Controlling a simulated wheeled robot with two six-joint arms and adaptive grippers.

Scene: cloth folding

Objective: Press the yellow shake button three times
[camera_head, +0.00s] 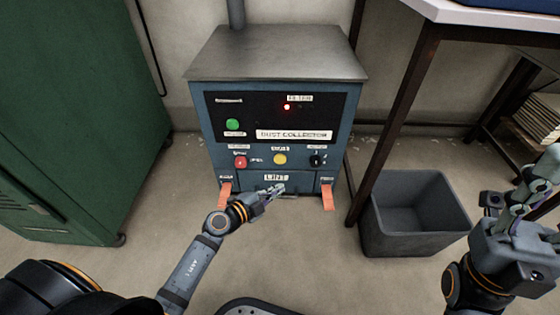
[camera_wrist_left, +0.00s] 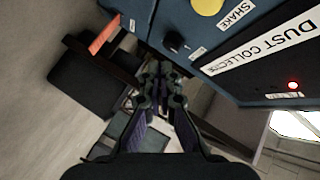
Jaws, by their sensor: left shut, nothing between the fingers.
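The yellow shake button (camera_head: 280,159) is on the front panel of the blue dust collector (camera_head: 345,121). It also shows at the top of the left wrist view (camera_wrist_left: 208,5), cut by the frame edge beside its SHAKE label. My left gripper (camera_head: 279,188) is shut and empty in front of the panel, just below the button in the head view and apart from it. In the left wrist view its fingertips (camera_wrist_left: 160,70) are together, beside the panel. My right gripper (camera_head: 549,165) is at the right edge of the head view, far from the button; its fingers are partly cut off.
Near the yellow button are a red button (camera_head: 240,162), a green button (camera_head: 233,125) and a black knob (camera_head: 317,160). A red light (camera_head: 287,107) glows above. Orange latches (camera_head: 327,197) flank the lint drawer. A grey bin (camera_head: 415,213) stands right, a green cabinet (camera_head: 75,110) left.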

